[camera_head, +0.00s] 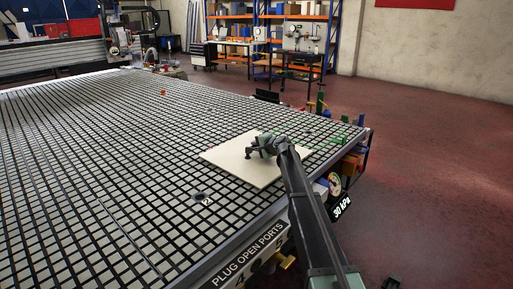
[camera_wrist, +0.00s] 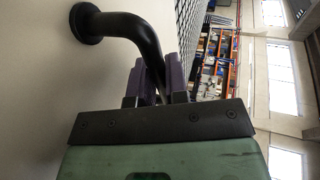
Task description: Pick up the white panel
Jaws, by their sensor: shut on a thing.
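The white panel (camera_head: 232,163) is a cream square board over the near right part of the grid table (camera_head: 110,130). I cannot tell whether it touches the grid or sits just above it. In the wrist view the panel (camera_wrist: 35,110) fills the left side, with a curved black handle (camera_wrist: 115,24) standing out from its face on a round foot. My gripper (camera_head: 262,147) is over the panel's middle. In the wrist view its purple-padded fingers (camera_wrist: 162,75) are shut on the handle. The handle's far end is hidden behind the fingers.
A dark round port (camera_head: 200,195) marked 2 lies in the grid, left of the panel. A "PLUG OPEN PORTS" sign (camera_head: 248,256), a gauge (camera_head: 335,184) and a "30 kPa" display (camera_head: 342,208) are on the table's edge. A small orange piece (camera_head: 164,92) stands farther back.

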